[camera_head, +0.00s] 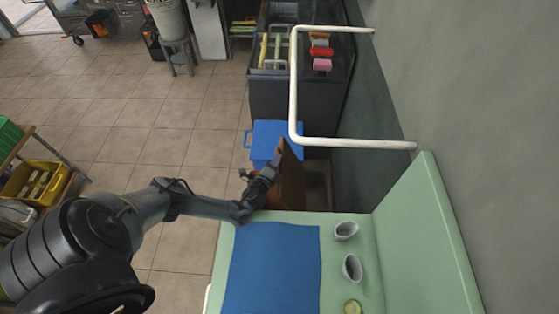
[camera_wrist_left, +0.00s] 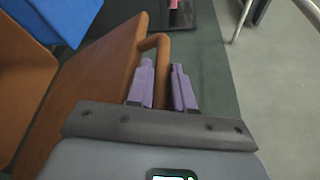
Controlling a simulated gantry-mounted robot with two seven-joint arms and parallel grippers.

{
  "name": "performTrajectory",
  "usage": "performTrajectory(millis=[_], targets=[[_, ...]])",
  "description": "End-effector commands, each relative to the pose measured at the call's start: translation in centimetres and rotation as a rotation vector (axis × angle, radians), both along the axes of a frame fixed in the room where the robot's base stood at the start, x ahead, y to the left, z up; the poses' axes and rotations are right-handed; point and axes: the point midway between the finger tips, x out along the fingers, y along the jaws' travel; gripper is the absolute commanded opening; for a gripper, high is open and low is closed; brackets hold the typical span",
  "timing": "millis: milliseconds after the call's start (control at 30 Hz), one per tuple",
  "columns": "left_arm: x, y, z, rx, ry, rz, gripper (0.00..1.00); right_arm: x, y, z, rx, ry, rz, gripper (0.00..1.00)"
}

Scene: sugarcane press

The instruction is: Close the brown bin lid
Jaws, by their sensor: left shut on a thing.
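The brown bin (camera_head: 291,188) stands just beyond the green counter, next to a blue bin. Its brown lid (camera_wrist_left: 97,75) is tilted up, a slanted panel in the left wrist view. A brown curved handle (camera_wrist_left: 158,42) sticks out from the lid's face. My left gripper (camera_head: 274,163) is at the lid in the head view. In the left wrist view the purple fingers (camera_wrist_left: 162,82) are shut on the handle, though the exact contact is partly hidden. My right gripper is in neither view.
A blue bin (camera_head: 272,137) stands behind the brown bin. A white rail (camera_head: 345,142) comes from the wall above this area. The green counter (camera_head: 385,235) holds a blue mat (camera_head: 273,265) and two cups.

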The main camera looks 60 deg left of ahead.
Motion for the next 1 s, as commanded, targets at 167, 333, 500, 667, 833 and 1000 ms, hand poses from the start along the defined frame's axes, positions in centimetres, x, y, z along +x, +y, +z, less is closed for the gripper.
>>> performTrajectory(millis=[167, 333, 500, 667, 833, 1000], targets=[[-0.1, 0.0, -0.2, 0.001, 0.006, 0.000, 0.00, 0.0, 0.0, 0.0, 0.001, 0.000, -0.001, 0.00], [0.0, 0.0, -0.2, 0.001, 0.007, -0.001, 0.27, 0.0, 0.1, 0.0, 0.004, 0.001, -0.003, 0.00], [0.0, -0.1, -0.2, 0.000, 0.005, -0.001, 0.27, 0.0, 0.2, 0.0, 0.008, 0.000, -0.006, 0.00], [-0.2, -0.2, -0.1, 0.001, 0.004, -0.001, 0.27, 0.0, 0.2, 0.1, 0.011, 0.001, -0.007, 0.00], [-1.6, -1.0, 0.1, -0.001, 0.006, -0.002, 0.27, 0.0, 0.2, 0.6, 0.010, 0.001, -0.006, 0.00], [-4.1, -2.5, 0.5, -0.003, 0.007, -0.002, 0.27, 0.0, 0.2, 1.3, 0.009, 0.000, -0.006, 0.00]])
